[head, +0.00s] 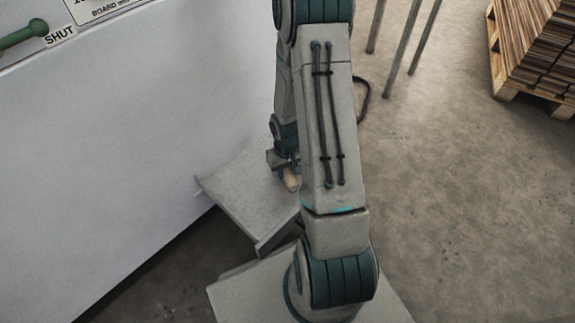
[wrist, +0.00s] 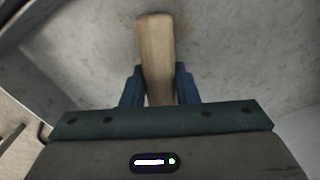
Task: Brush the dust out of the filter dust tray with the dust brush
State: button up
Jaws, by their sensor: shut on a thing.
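The dust brush (wrist: 155,50) shows as a pale wooden handle between the two blue fingers of my gripper (wrist: 159,88) in the wrist view. The gripper is shut on it. Its bristles are hidden. In the head view the brush handle (head: 291,180) shows just beside my gripper (head: 284,166), partly behind my arm. The filter dust tray (head: 235,190) is a grey metal tray sticking out from the white machine. My gripper and the brush are over it. The grey tray surface (wrist: 225,50) fills most of the wrist view; I cannot tell whether the brush touches it.
The white machine wall (head: 150,130) stands at the left, with a green handle (head: 25,33) and a "SHUT" label at its upper left. Thin metal legs (head: 402,50) stand beyond my arm. A pallet of stacked boards (head: 540,50) is at the upper right. The floor at right is clear.

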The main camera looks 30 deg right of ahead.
jog(key=shift+s+a, duration=0.25)
jog(key=shift+a, duration=0.5)
jog(key=r, duration=0.1)
jog(key=r+p, duration=0.1)
jog(key=shift+s+a+r, duration=0.2)
jog(key=shift+a+r, duration=0.1)
jog(key=shift+r+p, duration=2.45)
jog(key=shift+r, duration=0.25)
